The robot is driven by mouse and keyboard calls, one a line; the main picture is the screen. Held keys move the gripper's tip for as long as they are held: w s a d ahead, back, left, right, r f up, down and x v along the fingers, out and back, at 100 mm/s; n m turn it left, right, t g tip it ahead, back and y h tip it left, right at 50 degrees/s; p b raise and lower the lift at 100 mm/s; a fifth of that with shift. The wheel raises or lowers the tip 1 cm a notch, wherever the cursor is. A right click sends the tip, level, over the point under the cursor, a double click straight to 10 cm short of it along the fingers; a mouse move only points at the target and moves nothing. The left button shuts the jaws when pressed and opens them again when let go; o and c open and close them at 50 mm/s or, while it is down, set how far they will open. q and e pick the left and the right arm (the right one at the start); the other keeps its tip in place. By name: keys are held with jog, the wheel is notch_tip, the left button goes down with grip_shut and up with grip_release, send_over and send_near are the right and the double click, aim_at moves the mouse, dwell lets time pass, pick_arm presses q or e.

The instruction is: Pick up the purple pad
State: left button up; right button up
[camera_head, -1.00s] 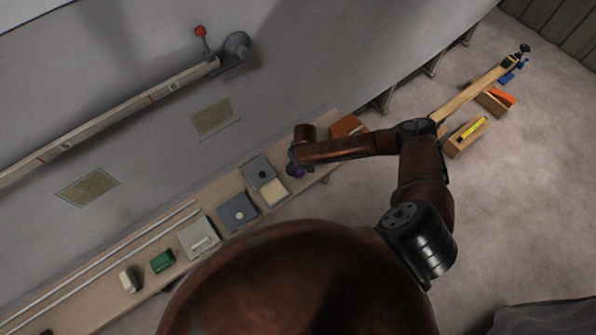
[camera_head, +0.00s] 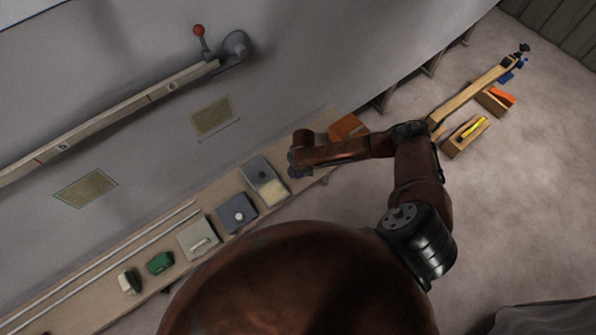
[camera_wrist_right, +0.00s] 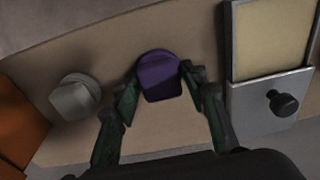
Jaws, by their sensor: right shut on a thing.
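The purple pad (camera_wrist_right: 158,76) is a rounded purple block in the right wrist view, above the tan bench. My right gripper (camera_wrist_right: 158,88) is shut on it, with one dark green finger against each side. Whether the pad touches the bench or is clear of it, I cannot tell. In the head view my right gripper (camera_head: 297,172) is small and dark over the bench's right part, and the pad is mostly hidden there. My left gripper is not in view.
A grey round knobbed piece (camera_wrist_right: 75,98) stands left of the pad. A grey tray with a black knob (camera_wrist_right: 268,104) is close on the right. An orange box (camera_wrist_right: 22,125) is at far left. Several trays and blocks line the bench (camera_head: 60,310) along the curved hull wall.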

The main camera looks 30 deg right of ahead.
jog(key=shift+c, duration=1.3)
jog(key=shift+r, duration=0.6)
notch_tip(320, 180, up, 2)
jog(key=shift+s+a+r+p, duration=0.1)
jog(key=shift+r+p, duration=0.15)
jog(key=shift+p, duration=0.25)
jog(key=s+a+r+p, duration=0.2)
jog(key=s+a+r, duration=0.6)
jog(key=s, duration=0.3)
jog(key=shift+r+p, duration=0.35)
jog(key=shift+r, duration=0.3)
jog(key=shift+s, duration=0.1)
